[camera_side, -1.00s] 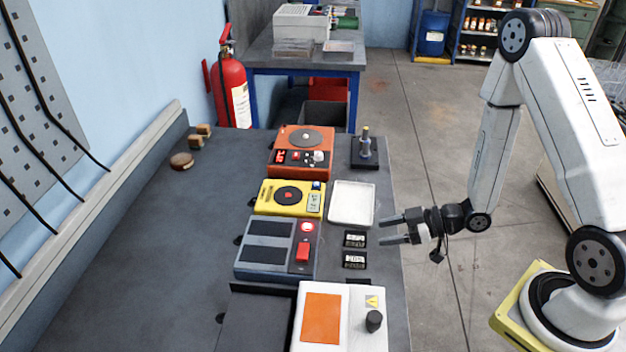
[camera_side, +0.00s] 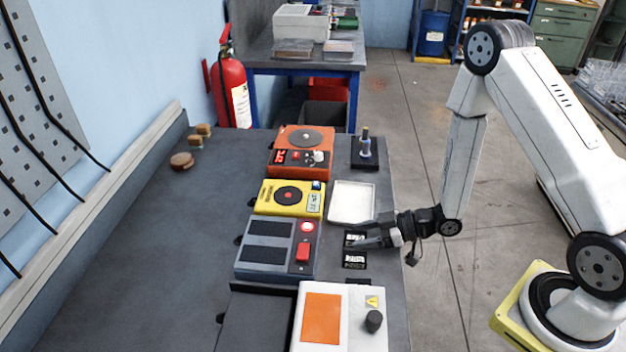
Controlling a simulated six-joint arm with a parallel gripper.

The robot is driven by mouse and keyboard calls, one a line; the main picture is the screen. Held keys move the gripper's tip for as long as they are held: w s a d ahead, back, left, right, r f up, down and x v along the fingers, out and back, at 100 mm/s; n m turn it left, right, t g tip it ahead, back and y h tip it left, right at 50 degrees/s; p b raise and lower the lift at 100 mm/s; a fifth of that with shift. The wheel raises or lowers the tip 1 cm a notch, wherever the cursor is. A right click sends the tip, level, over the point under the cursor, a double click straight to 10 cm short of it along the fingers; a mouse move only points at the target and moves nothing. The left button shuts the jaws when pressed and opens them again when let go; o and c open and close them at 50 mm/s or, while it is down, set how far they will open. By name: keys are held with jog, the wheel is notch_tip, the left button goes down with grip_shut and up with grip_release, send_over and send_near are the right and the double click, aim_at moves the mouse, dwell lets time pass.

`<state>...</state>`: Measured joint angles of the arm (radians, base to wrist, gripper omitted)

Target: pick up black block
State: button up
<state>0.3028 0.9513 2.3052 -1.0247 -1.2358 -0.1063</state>
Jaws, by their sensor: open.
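Two small black blocks with white markings lie flat near the right edge of the dark bench. The nearer one (camera_side: 354,260) is in plain sight. The farther one (camera_side: 353,237) is partly covered by my gripper (camera_side: 352,234), whose fingers point left over it. My gripper is open, with one finger on the far side and one on the near side of the farther block in this view. Nothing shows held between the fingers. I cannot tell how high the fingers are above the blocks.
A white tray (camera_side: 353,185) lies just beyond my gripper. To the left stand a grey-blue device (camera_side: 276,270), a yellow device (camera_side: 268,210) and an orange device (camera_side: 280,170). A white device (camera_side: 340,342) with an orange panel is in front. The bench's left part (camera_side: 130,250) is mostly clear.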

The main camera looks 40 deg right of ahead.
jog(key=shift+w+a+f, duration=0.2)
jog(key=shift+w+a, duration=0.15)
dwell(0.3)
grip_shut()
